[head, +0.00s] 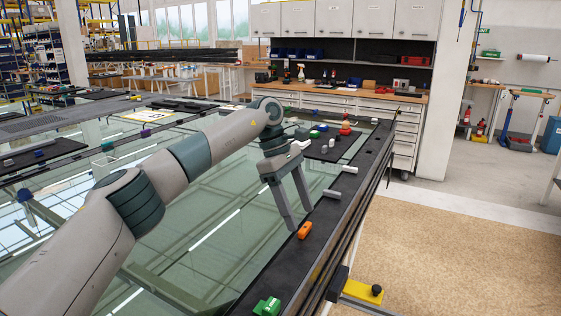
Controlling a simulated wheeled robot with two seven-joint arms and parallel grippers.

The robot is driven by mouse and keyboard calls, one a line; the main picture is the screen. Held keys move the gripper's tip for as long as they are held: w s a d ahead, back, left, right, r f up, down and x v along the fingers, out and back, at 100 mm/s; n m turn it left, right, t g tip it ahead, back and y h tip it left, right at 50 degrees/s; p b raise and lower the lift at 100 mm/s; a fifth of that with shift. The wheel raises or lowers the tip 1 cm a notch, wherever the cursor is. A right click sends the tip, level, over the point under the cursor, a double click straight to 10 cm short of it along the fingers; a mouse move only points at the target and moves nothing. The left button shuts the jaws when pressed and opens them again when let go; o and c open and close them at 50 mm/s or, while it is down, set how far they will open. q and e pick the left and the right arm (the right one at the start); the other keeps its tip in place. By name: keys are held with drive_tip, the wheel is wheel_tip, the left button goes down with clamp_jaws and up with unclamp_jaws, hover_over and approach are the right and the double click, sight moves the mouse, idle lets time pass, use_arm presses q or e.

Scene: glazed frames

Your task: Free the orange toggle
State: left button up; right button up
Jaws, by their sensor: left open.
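The orange toggle (304,230) sits on the dark frame bar along the right edge of the glazed panel. My left gripper (297,220) reaches in from the left, pointing down, with its two fingers apart. Its fingertips are just behind and above the orange toggle in the picture. Whether they touch it cannot be told. Nothing shows between the fingers. My right gripper does not show.
A green toggle (267,306) sits nearer on the same bar, and a light grey one (332,194) farther along. A black tray (325,153) with small coloured parts lies behind the gripper. A yellow piece (362,291) sticks out at the front right.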

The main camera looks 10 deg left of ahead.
use_arm(q)
drive_tip(key=v, duration=1.4)
drive_tip(key=shift+r+p, duration=0.2)
drive_tip(key=shift+p, duration=0.2)
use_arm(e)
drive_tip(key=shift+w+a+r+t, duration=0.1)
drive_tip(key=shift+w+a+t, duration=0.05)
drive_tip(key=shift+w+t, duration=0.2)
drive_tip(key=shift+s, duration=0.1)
